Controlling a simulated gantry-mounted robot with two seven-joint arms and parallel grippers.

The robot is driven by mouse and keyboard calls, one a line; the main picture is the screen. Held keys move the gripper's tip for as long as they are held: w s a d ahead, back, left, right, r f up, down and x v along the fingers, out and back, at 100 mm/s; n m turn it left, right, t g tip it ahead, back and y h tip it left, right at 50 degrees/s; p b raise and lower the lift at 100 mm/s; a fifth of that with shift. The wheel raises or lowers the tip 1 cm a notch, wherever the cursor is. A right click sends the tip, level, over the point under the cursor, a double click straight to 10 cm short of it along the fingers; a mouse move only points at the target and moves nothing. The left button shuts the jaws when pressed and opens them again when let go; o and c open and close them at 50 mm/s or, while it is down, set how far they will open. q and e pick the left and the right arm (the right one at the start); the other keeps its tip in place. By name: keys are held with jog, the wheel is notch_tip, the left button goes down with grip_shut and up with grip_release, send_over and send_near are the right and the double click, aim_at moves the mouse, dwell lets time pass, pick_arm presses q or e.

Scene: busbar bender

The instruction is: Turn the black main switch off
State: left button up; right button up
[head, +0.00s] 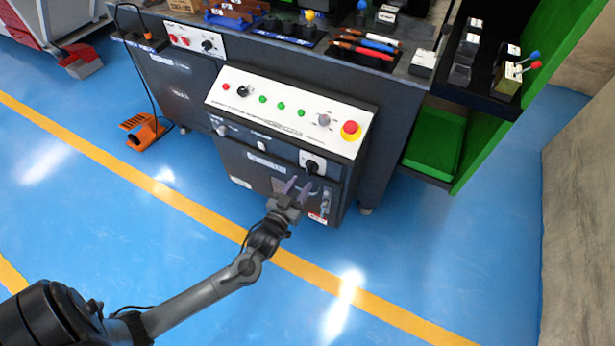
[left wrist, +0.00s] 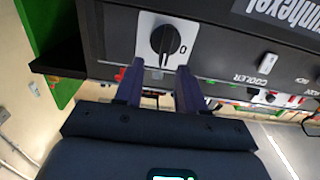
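The black main switch (head: 312,166) is a round knob on a white plate, at the right of the dark front panel of the cabinet below the bench. In the left wrist view the switch (left wrist: 165,39) is just beyond the fingertips, its white line pointing down in the picture and a "0" printed to its right. My left gripper (head: 299,187) is in front of the panel, a little below the switch. In the left wrist view its two fingers (left wrist: 159,78) are apart with nothing between them. They look clear of the knob. My right gripper is not in view.
Above the switch a sloped white control panel (head: 290,110) carries several buttons and a red emergency stop (head: 350,128). A white COOLER switch (left wrist: 267,63) is on the same front panel. An orange foot pedal (head: 142,131) is on the blue floor, which is mostly clear.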

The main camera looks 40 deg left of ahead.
aim_at(307, 170)
pick_arm(q)
jog(key=b+x, duration=0.1)
jog(key=x, duration=0.1)
jog(key=a+b+x, duration=0.1)
jog(key=x, duration=0.2)
jog(key=shift+r, duration=0.1)
jog(key=shift+w, duration=0.15)
jog(key=shift+w+d, duration=0.1)
jog(key=shift+d, duration=0.1)
jog(key=shift+a, duration=0.15)
jog(key=shift+c, duration=0.6)
grip_shut()
